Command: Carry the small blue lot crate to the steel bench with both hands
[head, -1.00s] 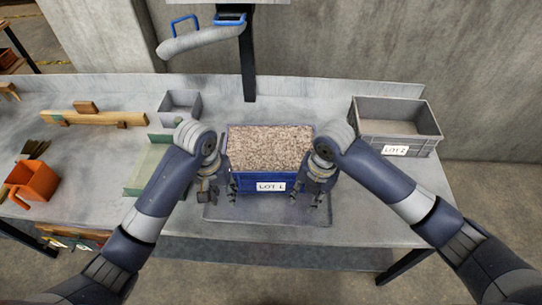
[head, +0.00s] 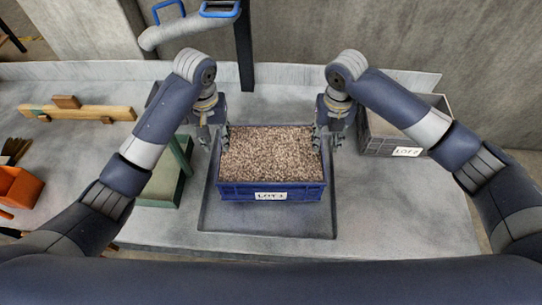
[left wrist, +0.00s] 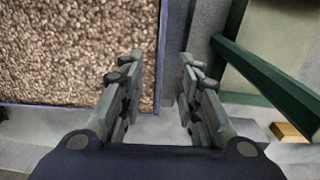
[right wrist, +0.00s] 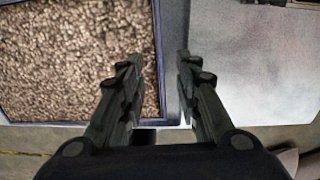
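The small blue crate (head: 285,190), labelled LOT 1 and full of brown grain (head: 270,155), sits level on a dark grey mat (head: 310,225) on the steel bench (head: 400,210). My left gripper (head: 215,138) is at the crate's left side. In the left wrist view its fingers (left wrist: 160,88) are open, with the crate's rim (left wrist: 161,50) showing in the gap. My right gripper (head: 328,138) is at the right side. In the right wrist view its fingers (right wrist: 162,88) are open, with the rim (right wrist: 161,50) in the gap. I cannot tell whether either touches the crate.
A grey LOT 2 crate (head: 390,145) stands close on the right, behind my right arm. A green tray (head: 165,190) lies close on the left. A wooden beam (head: 80,112) and an orange bin (head: 18,187) are further left. The right front of the bench is clear.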

